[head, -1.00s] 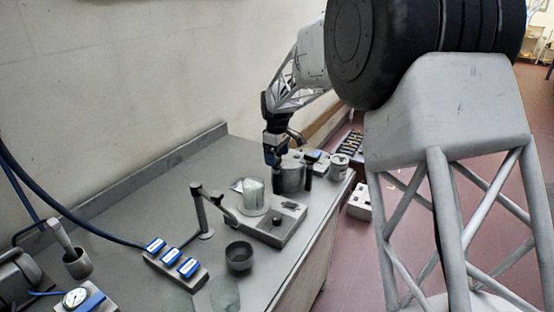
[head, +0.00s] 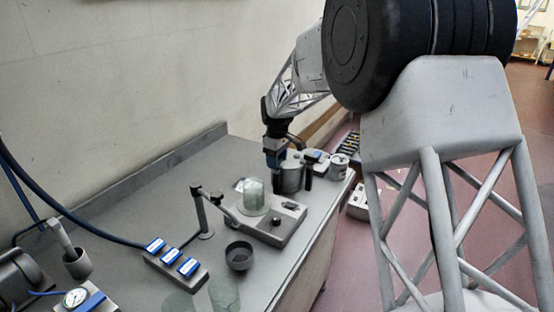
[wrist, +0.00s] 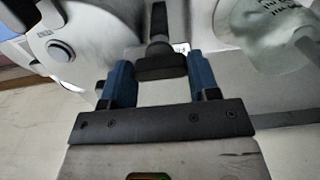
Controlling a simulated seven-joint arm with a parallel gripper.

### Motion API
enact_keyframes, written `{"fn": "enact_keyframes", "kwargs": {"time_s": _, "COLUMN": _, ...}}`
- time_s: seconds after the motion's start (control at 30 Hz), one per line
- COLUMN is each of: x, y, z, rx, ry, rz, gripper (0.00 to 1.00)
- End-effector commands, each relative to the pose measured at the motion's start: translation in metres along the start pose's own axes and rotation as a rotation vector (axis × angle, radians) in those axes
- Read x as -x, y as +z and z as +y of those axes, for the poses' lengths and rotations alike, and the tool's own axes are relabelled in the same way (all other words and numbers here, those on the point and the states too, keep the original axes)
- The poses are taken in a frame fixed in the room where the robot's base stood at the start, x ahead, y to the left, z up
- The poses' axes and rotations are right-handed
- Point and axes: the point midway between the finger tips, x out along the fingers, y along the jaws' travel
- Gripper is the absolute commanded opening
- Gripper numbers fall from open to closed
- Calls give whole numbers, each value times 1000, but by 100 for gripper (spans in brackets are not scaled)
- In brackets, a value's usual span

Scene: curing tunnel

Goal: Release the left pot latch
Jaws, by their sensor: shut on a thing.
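The metal pot (head: 292,176) stands at the far end of the grey bench, with a dark upright latch on each side. My gripper (head: 274,162) points down at the pot's left side. It is shut on the left latch (head: 277,184), which hangs below the fingers. In the wrist view the dark latch (wrist: 160,62) sits between the two blue fingers of my gripper (wrist: 160,78), with both fingers against it. The pot's pale round top (wrist: 88,30) with a button shows at left there. The right latch (head: 308,176) stands free.
A glass dome (head: 251,193) on a grey base (head: 283,228) stands close in front of the pot. A dark cup (head: 239,256), a post (head: 201,212) and a block with blue switches (head: 176,264) are nearer. A white tin (head: 338,167) stands right of the pot.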

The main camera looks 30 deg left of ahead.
Motion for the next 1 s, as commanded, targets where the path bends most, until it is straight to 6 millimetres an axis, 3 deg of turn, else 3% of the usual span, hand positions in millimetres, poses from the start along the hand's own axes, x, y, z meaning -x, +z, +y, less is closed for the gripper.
{"fn": "enact_keyframes", "kwargs": {"time_s": 0.47, "x": 0, "y": 0, "z": 0, "rx": -140, "ry": 1, "rz": 1, "gripper": 32}}
{"fn": "enact_keyframes", "kwargs": {"time_s": 1.0, "x": 1, "y": -1, "z": 0, "rx": -610, "ry": 1, "rz": 2, "gripper": 32}}
